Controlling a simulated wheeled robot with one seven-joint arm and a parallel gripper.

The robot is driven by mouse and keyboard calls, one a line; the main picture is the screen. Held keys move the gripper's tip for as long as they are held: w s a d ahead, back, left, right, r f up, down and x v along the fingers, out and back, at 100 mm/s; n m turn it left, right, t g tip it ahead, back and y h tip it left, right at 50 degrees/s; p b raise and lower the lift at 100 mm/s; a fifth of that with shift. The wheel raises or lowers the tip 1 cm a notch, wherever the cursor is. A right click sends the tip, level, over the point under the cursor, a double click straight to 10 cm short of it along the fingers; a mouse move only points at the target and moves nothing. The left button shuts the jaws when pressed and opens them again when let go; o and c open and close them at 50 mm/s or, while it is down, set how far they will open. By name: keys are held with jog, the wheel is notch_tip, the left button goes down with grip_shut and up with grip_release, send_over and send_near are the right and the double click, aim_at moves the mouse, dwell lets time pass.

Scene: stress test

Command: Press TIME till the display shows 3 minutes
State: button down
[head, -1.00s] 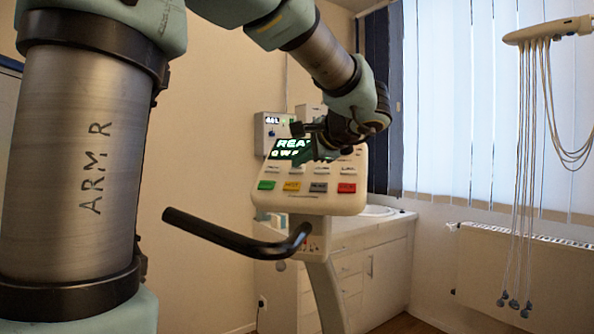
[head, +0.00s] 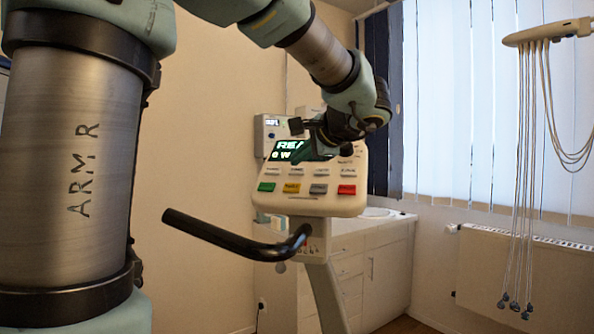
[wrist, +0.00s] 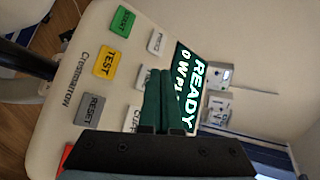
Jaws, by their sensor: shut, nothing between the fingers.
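The control panel (head: 310,200) is a cream console on a stand. Its dark display (wrist: 192,88) shows READY in bright letters with a second line partly covered. In the wrist view, my gripper (wrist: 158,74) has its green fingers together over the white keys, next to the display. A white key (wrist: 142,78) beside the fingertips has a partly hidden label, so I cannot confirm that it is TIME. Another white key (wrist: 156,42) lies above it. In the head view, my gripper (head: 310,152) covers part of the display. I cannot tell whether the fingertips touch the panel.
The panel also has green START (wrist: 122,20), yellow TEST (wrist: 105,63), grey RESET (wrist: 89,109) and red (head: 347,190) keys. A black bar (head: 225,233) juts out in front. A white cabinet (head: 375,270) stands behind, and hoses (head: 525,170) hang at the right.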

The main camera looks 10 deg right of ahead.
jog(key=shift+r, duration=0.1)
jog(key=shift+s+a+r+p, duration=0.25)
jog(key=shift+s+r, duration=0.2)
jog(key=shift+r, duration=0.2)
jog(key=shift+s+a+r+p, duration=0.2)
jog(key=shift+s+r, duration=0.3)
jog(key=shift+r, duration=0.1)
jog(key=shift+s+a+r+p, duration=0.25)
jog(key=shift+s+r, duration=0.2)
jog(key=shift+r, duration=0.2)
jog(key=s+a+r+p, duration=0.1)
jog(key=s+r+p, duration=0.1)
jog(key=s+r, duration=0.2)
jog(key=shift+a+r, duration=0.35)
jog(key=shift+r, duration=0.4)
